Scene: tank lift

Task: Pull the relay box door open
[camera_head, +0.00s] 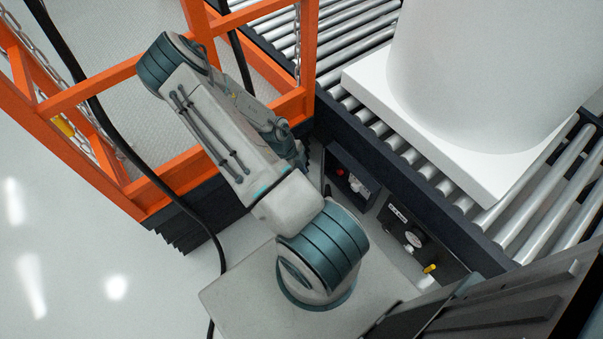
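Two dark units sit low against the conveyor's side. The upper one (331,163) looks like an open-fronted box, with a small red part and white parts inside. The lower one (399,243) has a dark face with a small white label, a round pale dial and a yellow part. The label is too small to read, so I cannot tell for sure which is the relay box, and no door stands out clearly. My arm folds back down, and its wrist end lies just left of the upper box. My gripper's fingers are hidden or too small to make out.
A roller conveyor (345,47) runs along the right, carrying a large white cylinder on a square base (455,172). An orange railed cage with chains (307,50) stands at upper left. A black cable (172,192) crosses the left side. Pale floor (60,240) is clear at lower left.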

